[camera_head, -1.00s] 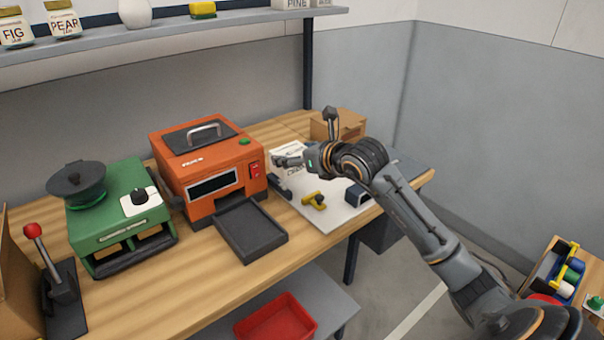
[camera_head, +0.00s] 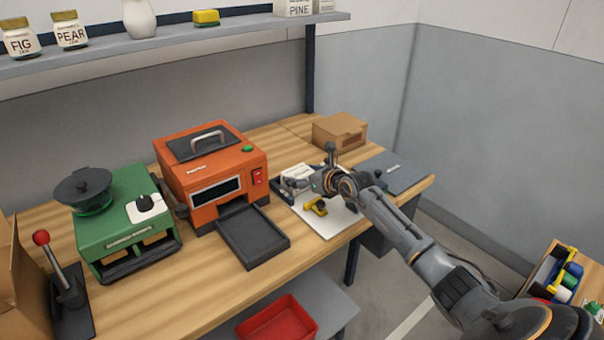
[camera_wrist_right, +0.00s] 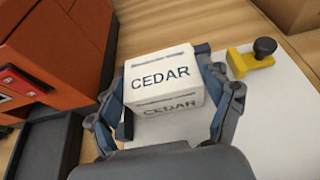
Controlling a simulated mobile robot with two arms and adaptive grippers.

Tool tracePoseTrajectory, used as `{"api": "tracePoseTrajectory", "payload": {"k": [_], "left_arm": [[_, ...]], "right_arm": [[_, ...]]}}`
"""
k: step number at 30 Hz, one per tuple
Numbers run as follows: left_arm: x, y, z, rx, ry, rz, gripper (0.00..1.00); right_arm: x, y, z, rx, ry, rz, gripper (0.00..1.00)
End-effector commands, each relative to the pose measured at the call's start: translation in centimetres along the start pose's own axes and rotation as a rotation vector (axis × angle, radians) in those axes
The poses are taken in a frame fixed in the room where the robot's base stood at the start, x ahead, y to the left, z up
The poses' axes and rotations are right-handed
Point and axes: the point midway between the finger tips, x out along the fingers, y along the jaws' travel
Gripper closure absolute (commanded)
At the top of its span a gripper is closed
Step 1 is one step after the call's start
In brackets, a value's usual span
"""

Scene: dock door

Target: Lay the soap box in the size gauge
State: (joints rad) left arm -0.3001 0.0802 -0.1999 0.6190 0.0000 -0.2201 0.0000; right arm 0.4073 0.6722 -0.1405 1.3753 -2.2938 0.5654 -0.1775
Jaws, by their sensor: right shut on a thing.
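The soap box is a white box lettered CEDAR (camera_wrist_right: 160,78), between the fingers of my right gripper (camera_wrist_right: 168,98) in the right wrist view. The fingers are shut on its two sides. In the head view the box (camera_head: 296,176) shows partly behind the right gripper (camera_head: 306,184), over the back left of a white board (camera_head: 334,222). A yellow piece with a dark knob (camera_head: 316,207) sits on this board; it also shows in the wrist view (camera_wrist_right: 252,58). Which part is the size gauge I cannot tell for sure. The box's underside is hidden. My left gripper is not in view.
The orange machine (camera_head: 232,165) with its dark tray (camera_head: 252,237) stands left of the board. A cardboard box (camera_head: 340,130) is behind, and a grey plate (camera_head: 402,172) lies to the right. A green machine (camera_head: 128,215) stands further left.

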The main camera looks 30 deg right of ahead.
Motion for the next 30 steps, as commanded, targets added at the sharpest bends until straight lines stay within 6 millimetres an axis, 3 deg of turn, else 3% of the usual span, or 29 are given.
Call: {"api": "tracePoseTrajectory", "payload": {"k": [9,10,12,26,30], "left_arm": [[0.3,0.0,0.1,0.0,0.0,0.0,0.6],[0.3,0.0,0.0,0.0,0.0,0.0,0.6],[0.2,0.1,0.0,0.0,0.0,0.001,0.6],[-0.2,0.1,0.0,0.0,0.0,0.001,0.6],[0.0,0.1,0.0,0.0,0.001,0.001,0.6]], "right_arm": [[0.1,0.0,-0.2,0.0,-0.003,0.0,0.65],[0.1,0.0,-0.3,0.0,0.0,0.0,0.16],[0.1,0.0,-0.3,0.0,0.0,0.0,0.02],[-0.1,0.0,0.3,0.0,0.0,0.0,0.0],[-1.7,-0.1,-0.1,-0.002,0.002,0.0,0.0]]}}
